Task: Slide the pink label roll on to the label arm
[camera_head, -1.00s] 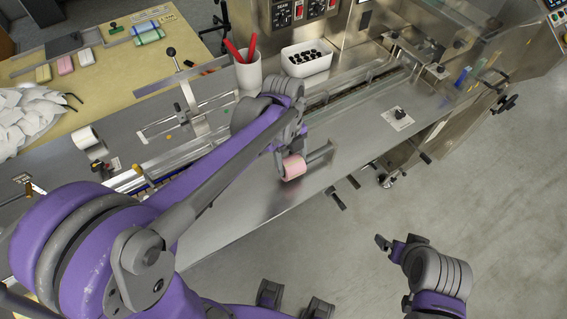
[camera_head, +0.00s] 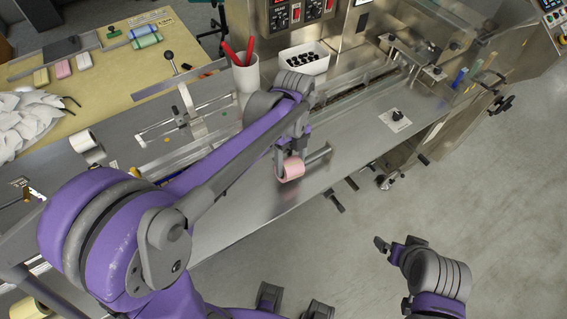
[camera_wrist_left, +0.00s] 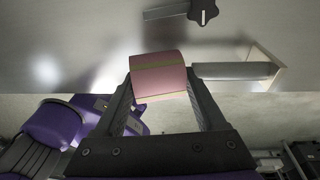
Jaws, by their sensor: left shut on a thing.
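The pink label roll (camera_head: 292,171) is held by my left gripper (camera_head: 285,164) above the front strip of the machine's metal deck. In the left wrist view the roll (camera_wrist_left: 158,73) sits between the two fingers of the gripper (camera_wrist_left: 160,92), which is shut on it. The label arm (camera_head: 318,156) is a grey metal rod just right of the roll. In the wrist view the rod (camera_wrist_left: 235,71) points at the roll's right side, its free end close to the right finger. I cannot tell whether they touch. My right gripper (camera_head: 383,244) is small and dark at lower right; its jaws are unclear.
A black knob (camera_head: 397,114) is on the deck to the right. Handles (camera_head: 334,200) stick out from the front edge. Open floor lies in front.

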